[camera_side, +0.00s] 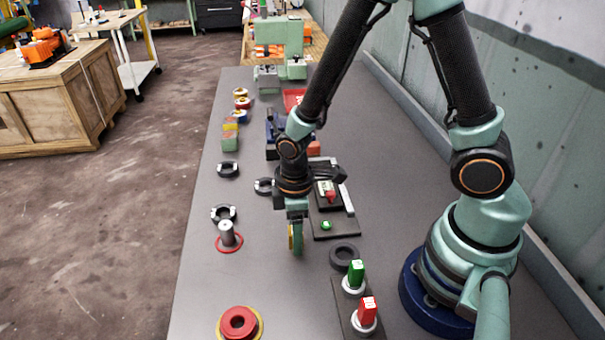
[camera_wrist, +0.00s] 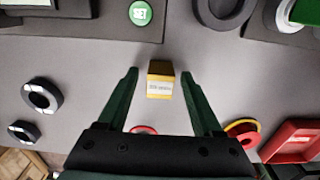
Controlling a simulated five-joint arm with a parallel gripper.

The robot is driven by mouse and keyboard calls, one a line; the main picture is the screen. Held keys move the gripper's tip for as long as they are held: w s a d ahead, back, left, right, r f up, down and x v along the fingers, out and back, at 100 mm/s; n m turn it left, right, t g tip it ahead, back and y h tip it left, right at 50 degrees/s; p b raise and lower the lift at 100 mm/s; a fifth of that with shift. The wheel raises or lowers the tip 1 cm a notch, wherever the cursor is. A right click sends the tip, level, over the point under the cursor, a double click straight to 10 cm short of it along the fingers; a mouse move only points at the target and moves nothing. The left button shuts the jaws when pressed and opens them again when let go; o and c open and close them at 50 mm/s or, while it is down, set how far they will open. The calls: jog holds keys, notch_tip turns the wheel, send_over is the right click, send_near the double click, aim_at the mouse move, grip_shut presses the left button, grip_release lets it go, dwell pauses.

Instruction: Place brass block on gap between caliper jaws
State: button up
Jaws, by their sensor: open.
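The brass block (camera_wrist: 160,80) is a small yellow block with a white label, seen in the wrist view between my fingertips with a narrow gap on each side. Whether it rests on the table or how deep it sits between the fingers is unclear. My gripper (camera_wrist: 159,77) is open, pointing down at the grey table. In the side view my gripper (camera_side: 295,248) is low over the table, and its finger mostly hides the block. I cannot clearly pick out caliper jaws; a black plate (camera_side: 328,234) with a silver bar (camera_side: 346,195) lies just behind my gripper, partly covered by it.
A green button (camera_side: 326,225) sits on the black plate. A black ring (camera_side: 344,257) and a panel with green (camera_side: 356,272) and red (camera_side: 367,310) switches lie to the right. A silver post (camera_side: 227,233) stands left, with black rings (camera_side: 228,170) behind. A red disc (camera_side: 239,323) is in front.

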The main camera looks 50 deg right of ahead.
jog(key=d+r+m+t, duration=0.2)
jog(key=d+r+m, duration=0.1)
jog(key=r, duration=0.9)
jog(key=s+d+r+m+t, duration=0.1)
jog(key=d+r+m+t, duration=0.2)
jog(key=r, duration=0.9)
jog(key=m, duration=0.2)
jog(key=shift+d+m, duration=0.3)
jog(key=shift+d, duration=0.05)
jog(key=shift+s+d+r+t, duration=0.1)
jog(key=shift+d+r+t, duration=0.1)
jog(key=shift+t, duration=0.1)
jog(key=shift+c, duration=1.2)
jog(key=shift+a+f+m, duration=0.1)
jog(key=shift+m, duration=0.2)
